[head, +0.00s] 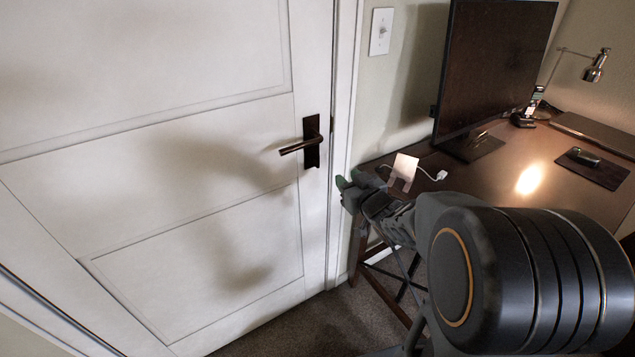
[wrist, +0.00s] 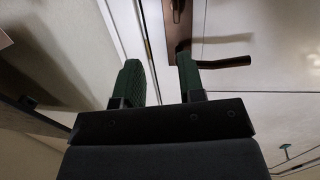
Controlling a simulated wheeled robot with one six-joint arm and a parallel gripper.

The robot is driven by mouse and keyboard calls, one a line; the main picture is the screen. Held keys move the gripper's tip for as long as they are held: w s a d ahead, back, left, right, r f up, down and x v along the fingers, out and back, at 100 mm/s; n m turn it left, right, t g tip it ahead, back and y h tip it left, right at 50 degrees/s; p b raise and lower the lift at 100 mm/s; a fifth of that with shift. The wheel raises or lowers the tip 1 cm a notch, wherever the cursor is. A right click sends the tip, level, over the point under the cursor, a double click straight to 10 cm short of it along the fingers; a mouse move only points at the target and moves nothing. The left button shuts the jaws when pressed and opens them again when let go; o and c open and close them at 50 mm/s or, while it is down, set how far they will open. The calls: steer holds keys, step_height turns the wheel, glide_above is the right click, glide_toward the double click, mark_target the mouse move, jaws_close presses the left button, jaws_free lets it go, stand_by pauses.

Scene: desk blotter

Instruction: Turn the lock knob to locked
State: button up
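The white door (head: 150,150) is shut in its frame. A dark bronze lever handle (head: 297,147) sticks out to the left from a dark plate (head: 312,128) near the door's right edge. The lever also shows in the wrist view (wrist: 225,63). A small dark part low on the plate appears to be the lock knob (wrist: 176,11); its turn angle is too small and dark to tell. My gripper (head: 352,181) is open and empty, right of and below the plate in the head view. Its two green fingers (wrist: 160,72) stand apart, touching nothing visible.
A light switch (head: 381,32) is on the wall. The space before the door is free.

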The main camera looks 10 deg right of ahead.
mark_target(319, 164)
steer(key=w+a+b, duration=0.1)
steer(key=w, duration=0.3)
steer(key=w+a+f+y+b, duration=0.1)
steer(key=w+a, duration=0.1)
steer(key=w, duration=0.2)
steer(key=w+a+f+t+y, duration=0.1)
steer(key=w+a, duration=0.1)
steer(key=w, duration=0.3)
steer(key=shift+f+n+b, duration=0.2)
steer(key=shift+n+b, duration=0.2)
steer(key=shift+c, duration=0.3)
jaws_close()
